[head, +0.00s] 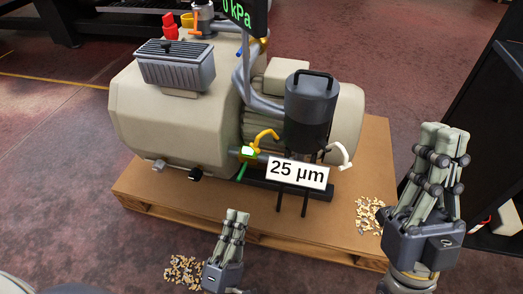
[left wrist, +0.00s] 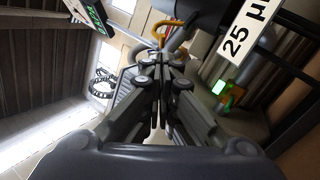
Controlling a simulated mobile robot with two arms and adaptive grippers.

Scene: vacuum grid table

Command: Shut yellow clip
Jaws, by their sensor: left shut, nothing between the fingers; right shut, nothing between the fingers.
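The yellow clip (head: 265,136) is a bent lever at the lower left of the dark filter canister (head: 311,112). It sticks out to the left, away from the canister wall. In the left wrist view the yellow clip (left wrist: 165,27) shows beyond my fingertips as a curved hook. My left gripper (head: 238,213) is shut and empty, in front of and below the clip, apart from it. Its closed fingers (left wrist: 162,62) also show in the left wrist view. My right gripper (head: 446,130) is shut and empty, to the right of the canister.
A white clip (head: 345,156) sticks out on the canister's right side. A "25 µm" sign (head: 298,172) hangs in front of the canister. The beige pump (head: 170,120) stands on a wooden pallet (head: 345,235) with piles of chips. A green light (head: 248,151) glows beside the clip.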

